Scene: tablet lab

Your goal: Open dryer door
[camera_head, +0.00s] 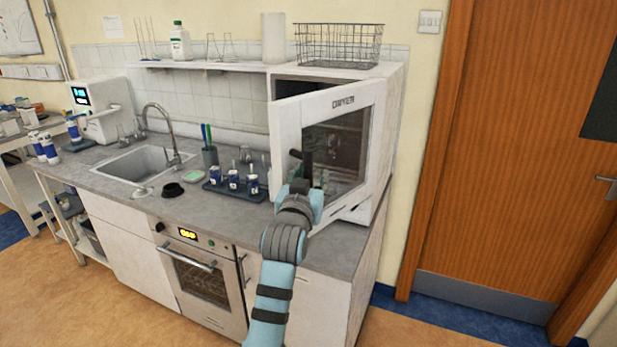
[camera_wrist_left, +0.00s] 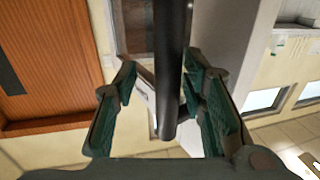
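The dryer (camera_head: 392,112) is a white box at the right end of the counter. Its white door (camera_head: 287,125), with a dark window, stands partly open, its left edge swung out toward me. A strip of dark interior (camera_head: 290,88) shows above the door. My left gripper (camera_head: 303,170) is in front of the door at its black handle. In the left wrist view the black handle (camera_wrist_left: 170,75) runs between the two fingers of my left gripper (camera_wrist_left: 160,85), which are spread, with a gap on the left side. My right gripper is not in view.
A wire basket (camera_head: 338,44) sits on the dryer. A dark rack (camera_head: 237,188) with blue-labelled containers stands on the counter left of the door. A sink (camera_head: 143,163) and tap are farther left. A brown room door (camera_head: 510,160) is at the right. Floor is clear before the counter.

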